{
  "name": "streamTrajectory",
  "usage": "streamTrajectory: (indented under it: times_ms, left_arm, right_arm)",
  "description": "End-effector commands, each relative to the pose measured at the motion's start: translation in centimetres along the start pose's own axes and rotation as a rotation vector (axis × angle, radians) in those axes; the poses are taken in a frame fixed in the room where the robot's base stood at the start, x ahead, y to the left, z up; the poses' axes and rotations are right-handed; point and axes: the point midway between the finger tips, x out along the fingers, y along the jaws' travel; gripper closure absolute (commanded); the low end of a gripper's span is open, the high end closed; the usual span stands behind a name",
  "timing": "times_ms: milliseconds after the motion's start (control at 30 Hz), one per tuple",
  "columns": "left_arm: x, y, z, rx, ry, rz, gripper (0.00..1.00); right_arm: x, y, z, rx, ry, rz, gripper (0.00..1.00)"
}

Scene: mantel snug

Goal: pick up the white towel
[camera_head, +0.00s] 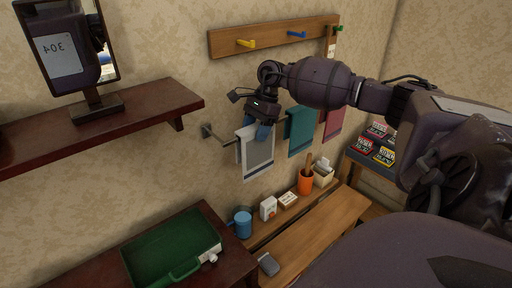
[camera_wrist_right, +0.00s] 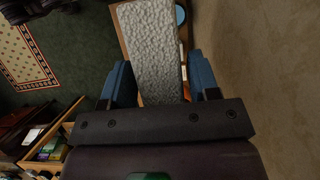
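The white towel (camera_head: 258,156), which looks pale grey with a white border, hangs from a wall rail (camera_head: 218,136). My right gripper (camera_head: 262,128) is at the top of the towel with its blue fingers pointing down. In the right wrist view, the towel (camera_wrist_right: 150,45) lies between the two spread fingers (camera_wrist_right: 162,76), with gaps showing on both sides. The right gripper is open and not closed on the cloth. My left gripper is not in view.
A teal towel (camera_head: 300,131) and a pink towel (camera_head: 334,122) hang to the right. A peg board (camera_head: 275,36) is above. Below, a wooden bench (camera_head: 318,228) carries a blue mug (camera_head: 243,225), small boxes and an orange pot (camera_head: 305,184). A dark shelf (camera_head: 90,128) is left.

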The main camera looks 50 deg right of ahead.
Motion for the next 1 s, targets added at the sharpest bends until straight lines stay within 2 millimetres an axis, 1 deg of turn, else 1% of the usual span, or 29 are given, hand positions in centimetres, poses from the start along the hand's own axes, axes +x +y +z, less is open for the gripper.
streamTrajectory:
  times_ms: [33, 300, 333, 567, 700, 767, 1000]
  left_arm:
    - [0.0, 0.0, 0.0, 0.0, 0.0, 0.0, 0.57]
    - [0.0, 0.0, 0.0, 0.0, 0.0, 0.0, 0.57]
    - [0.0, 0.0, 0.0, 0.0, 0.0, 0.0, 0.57]
    - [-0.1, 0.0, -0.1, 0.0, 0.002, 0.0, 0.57]
    - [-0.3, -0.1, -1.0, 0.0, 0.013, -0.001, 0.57]
    - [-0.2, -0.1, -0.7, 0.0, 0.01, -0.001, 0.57]
    - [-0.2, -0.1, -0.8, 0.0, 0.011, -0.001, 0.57]
  right_arm:
    - [0.0, 0.0, 0.0, 0.0, 0.0, 0.0, 0.52]
    - [0.0, 0.0, 0.0, 0.0, 0.0, 0.0, 0.94]
    - [0.0, 0.0, 0.0, 0.0, 0.0, 0.0, 0.95]
    - [-0.1, 0.0, 0.1, 0.0, 0.0, -0.001, 0.95]
    - [-0.8, 0.0, 0.4, -0.001, -0.002, -0.004, 0.95]
    - [-1.3, 0.3, 0.4, -0.001, 0.003, -0.003, 0.95]
    - [-5.7, 0.3, 2.3, -0.002, 0.001, -0.003, 0.95]
